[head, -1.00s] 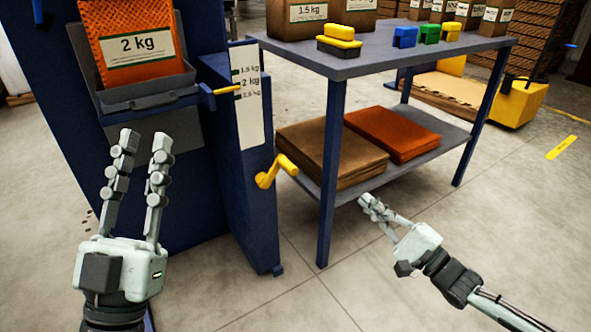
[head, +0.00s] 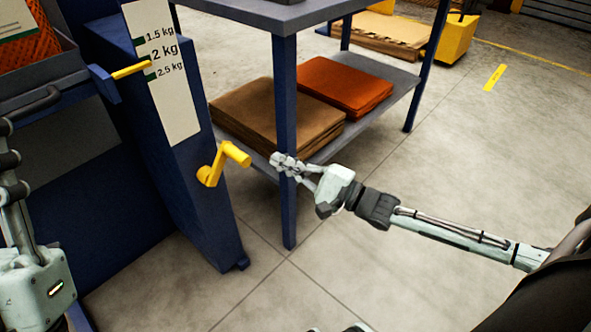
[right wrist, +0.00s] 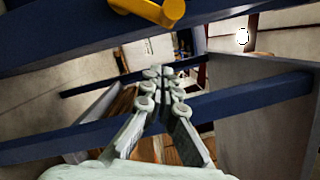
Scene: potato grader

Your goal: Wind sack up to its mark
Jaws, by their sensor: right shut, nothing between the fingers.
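The orange sack (head: 42,47) sits in its grey tray (head: 48,80) at the upper left of the head view, partly cut off. A yellow pointer (head: 131,69) reaches the white scale (head: 172,95) near the 2 kg mark; the angle hides the exact alignment. The yellow crank (head: 222,163) is on the blue post's side, also at the top of the right wrist view (right wrist: 158,10). My right gripper (head: 280,161) is shut and empty, right of the crank and apart from it. My left gripper (head: 8,150) is partly cut off at the left edge.
A blue table leg (head: 287,130) stands close to my right gripper. The lower shelf (head: 390,97) holds brown sacks (head: 275,112) and orange sacks (head: 345,85). The floor at the right is open.

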